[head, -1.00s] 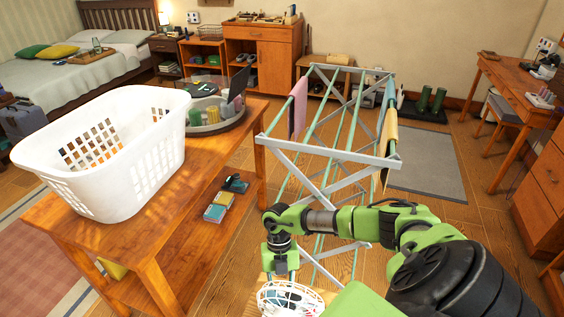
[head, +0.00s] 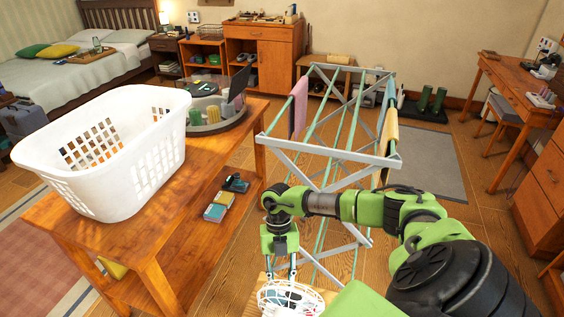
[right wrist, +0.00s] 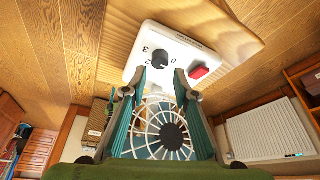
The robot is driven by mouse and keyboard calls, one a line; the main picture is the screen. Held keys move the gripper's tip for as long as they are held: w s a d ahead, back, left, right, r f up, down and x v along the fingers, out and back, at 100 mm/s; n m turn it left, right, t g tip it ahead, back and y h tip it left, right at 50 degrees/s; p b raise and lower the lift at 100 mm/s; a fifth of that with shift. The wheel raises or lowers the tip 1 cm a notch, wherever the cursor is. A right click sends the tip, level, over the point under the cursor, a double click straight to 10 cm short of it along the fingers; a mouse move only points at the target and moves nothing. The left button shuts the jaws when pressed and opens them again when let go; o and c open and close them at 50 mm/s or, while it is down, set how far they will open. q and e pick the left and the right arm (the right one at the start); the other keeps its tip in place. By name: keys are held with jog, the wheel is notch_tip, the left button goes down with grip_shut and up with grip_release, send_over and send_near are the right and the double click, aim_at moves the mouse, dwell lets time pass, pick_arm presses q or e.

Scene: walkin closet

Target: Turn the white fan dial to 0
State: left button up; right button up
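The white fan (head: 290,298) stands on a wooden surface at the bottom of the head view, its round grille facing up. In the right wrist view its white base (right wrist: 187,38) carries a round black dial (right wrist: 160,59) and a red button (right wrist: 200,72). My right gripper (head: 281,276) is above the fan. In the right wrist view the gripper (right wrist: 162,78) is open, its fingers apart and the dial showing between and just beyond the tips. Contact cannot be told. My left gripper is out of view.
A drying rack (head: 330,155) with hanging cloths stands just beyond my right arm. A wooden table (head: 190,185) with a white laundry basket (head: 110,185) is at left. A wooden desk (head: 530,95) stands at right. Open floor lies between rack and desk.

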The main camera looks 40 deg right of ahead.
jog(key=v, duration=0.6)
jog(key=shift+r, duration=0.35)
jog(key=shift+w+d, duration=0.1)
jog(key=shift+w, duration=0.05)
